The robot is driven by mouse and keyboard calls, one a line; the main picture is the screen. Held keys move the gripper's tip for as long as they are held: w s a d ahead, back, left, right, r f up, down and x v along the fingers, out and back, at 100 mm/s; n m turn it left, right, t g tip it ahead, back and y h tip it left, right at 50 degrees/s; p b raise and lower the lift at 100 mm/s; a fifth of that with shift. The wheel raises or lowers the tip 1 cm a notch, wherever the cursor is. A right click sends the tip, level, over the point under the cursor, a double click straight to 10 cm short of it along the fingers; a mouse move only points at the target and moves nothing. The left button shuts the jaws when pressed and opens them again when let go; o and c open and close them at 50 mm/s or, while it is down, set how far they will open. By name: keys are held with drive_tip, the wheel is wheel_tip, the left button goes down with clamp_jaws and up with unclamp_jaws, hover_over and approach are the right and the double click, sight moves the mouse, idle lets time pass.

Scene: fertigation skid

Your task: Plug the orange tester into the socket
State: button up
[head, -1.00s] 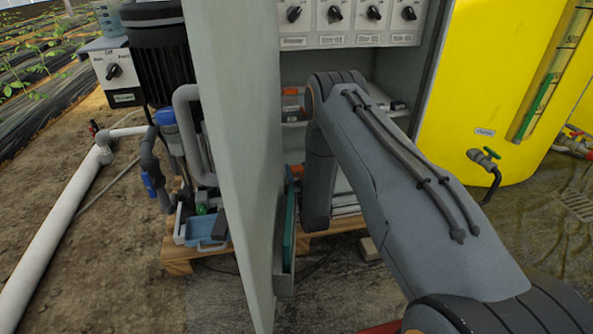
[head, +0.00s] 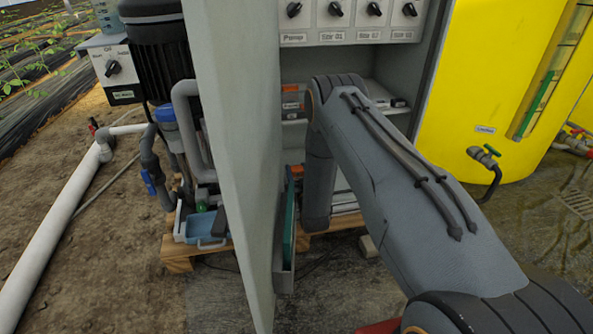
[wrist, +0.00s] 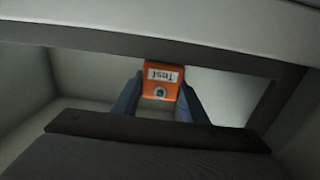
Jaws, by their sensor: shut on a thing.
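In the head view my gripper is hidden behind my own arm, inside or near the open grey cabinet. I cannot make out the socket in either view. Small orange pieces (head: 291,97) with pale labels sit on the cabinet's left side in the head view; I cannot tell what they are.
The cabinet door (head: 236,150) stands open left of my arm. A row of black knobs (head: 335,10) lines the cabinet's top, above a shelf (head: 372,92). A yellow tank (head: 480,85) with a valve (head: 484,156) stands right. A pump (head: 160,55) and white pipe (head: 60,215) are left.

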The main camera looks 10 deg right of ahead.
drive_tip(key=o, duration=1.2)
wheel_tip(320, 180, up, 10)
drive_tip(key=p, duration=0.4)
wheel_tip(320, 180, up, 10)
drive_tip(key=s+p, duration=0.2)
drive_tip(key=p, duration=0.8)
drive_tip(key=shift+s, duration=0.35)
